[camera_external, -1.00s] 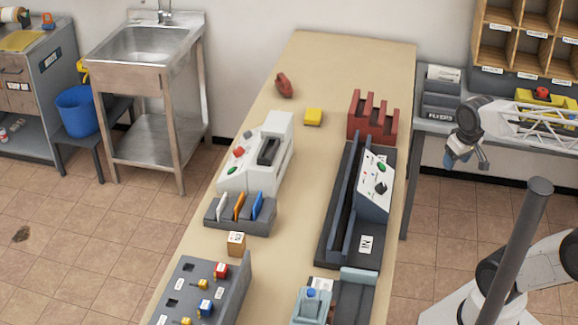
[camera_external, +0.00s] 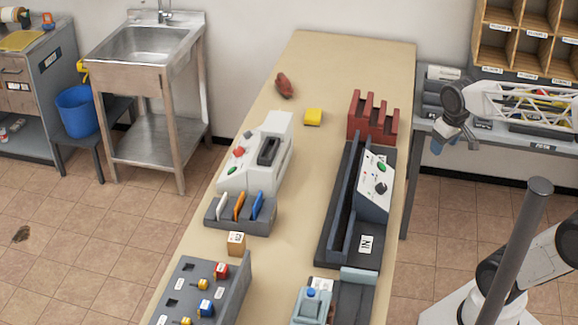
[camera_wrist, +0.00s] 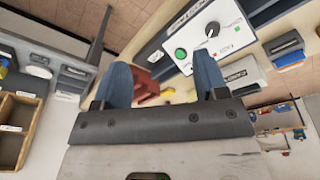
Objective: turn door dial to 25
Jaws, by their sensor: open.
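A black dial (camera_wrist: 212,29) with a pale pointer sits on a white panel (camera_wrist: 228,42) in the wrist view, beyond my fingertips. A green button (camera_wrist: 180,53) is beside it. In the external view the panel (camera_external: 373,205) slopes on the dark machine at the table's right side, with the dial (camera_external: 381,188) below a green button. Scale marks and numbers are too small to read. My gripper (camera_wrist: 163,72) is open, its two blue fingers apart and not touching the panel. In the external view my gripper (camera_external: 441,143) hangs right of the table, apart from the dial.
A red slotted rack (camera_external: 374,118) stands behind the machine and a yellow block (camera_external: 313,117) lies left of it. A white machine (camera_external: 258,155) stands on the table's left. A grey side bench (camera_external: 430,125) with trays is at the right, under wooden pigeonholes (camera_external: 527,40).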

